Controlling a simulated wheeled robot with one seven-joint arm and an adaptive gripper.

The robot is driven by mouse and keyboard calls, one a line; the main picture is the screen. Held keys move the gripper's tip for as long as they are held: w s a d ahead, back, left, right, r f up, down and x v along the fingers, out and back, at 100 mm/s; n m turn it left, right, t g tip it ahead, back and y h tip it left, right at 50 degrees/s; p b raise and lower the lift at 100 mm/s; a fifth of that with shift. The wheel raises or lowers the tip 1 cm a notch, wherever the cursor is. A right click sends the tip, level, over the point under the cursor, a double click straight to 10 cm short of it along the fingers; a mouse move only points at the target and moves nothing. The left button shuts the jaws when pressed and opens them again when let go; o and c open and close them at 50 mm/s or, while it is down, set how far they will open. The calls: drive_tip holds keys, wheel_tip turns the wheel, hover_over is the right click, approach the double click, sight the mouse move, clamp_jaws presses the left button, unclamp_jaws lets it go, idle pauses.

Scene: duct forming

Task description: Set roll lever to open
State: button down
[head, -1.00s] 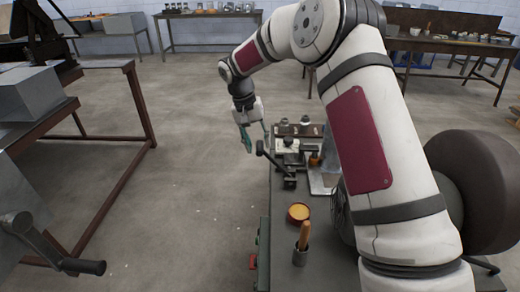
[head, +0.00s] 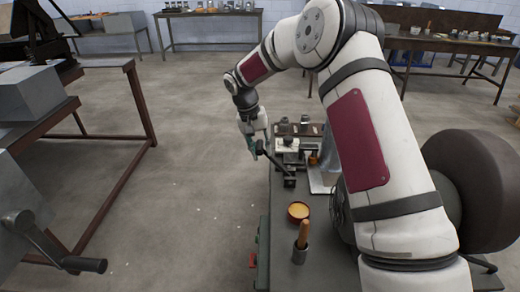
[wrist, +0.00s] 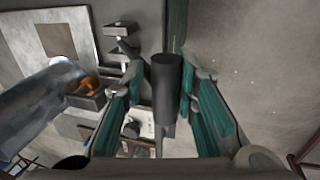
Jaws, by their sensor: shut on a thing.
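The roll lever (head: 273,163) is a dark rod with a thick end, slanting up and left from a dark block on the bench in the head view. In the wrist view the lever's dark cylindrical grip (wrist: 166,88) stands between the green finger pads. My gripper (head: 252,145) is at the lever's upper end, at the bench's left edge. My gripper (wrist: 165,105) is shut on the lever's grip. The exact contact of the pads is partly hidden by the fingers.
The bench (head: 277,222) carries a round orange-filled tin (head: 298,211) and a wooden-handled tool (head: 303,236) nearer me. Small fittings stand behind the lever. A crank handle (head: 75,262) is at lower left. The floor left of the bench is clear.

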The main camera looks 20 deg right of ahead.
drive_tip(key=shift+a+r+y, duration=0.15)
drive_tip(key=shift+r+y, duration=0.1)
drive_tip(key=shift+y, duration=0.05)
drive_tip(key=shift+s+d+r+y+p, duration=0.15)
drive_tip(key=shift+d+r+y+p, duration=0.25)
drive_tip(key=shift+d+r+p, duration=0.25)
drive_tip(key=s+d+t+y+p, duration=0.1)
drive_tip(key=s+d+t+y, duration=0.1)
drive_tip(key=d+y, duration=0.4)
drive_tip(key=s+d+t+y, duration=0.2)
drive_tip(key=d+y, duration=0.4)
drive_tip(key=d, duration=0.4)
drive_tip(key=shift+s+d+p, duration=0.15)
drive_tip(key=shift+s+p, duration=0.2)
drive_tip(key=shift+s, duration=0.25)
drive_tip(key=c, duration=1.4)
unclamp_jaws()
drive_tip(key=shift+f, duration=0.1)
drive_tip(key=shift+c, duration=0.2)
drive_tip(key=shift+s, duration=0.1)
drive_tip(key=shift+d, duration=0.15)
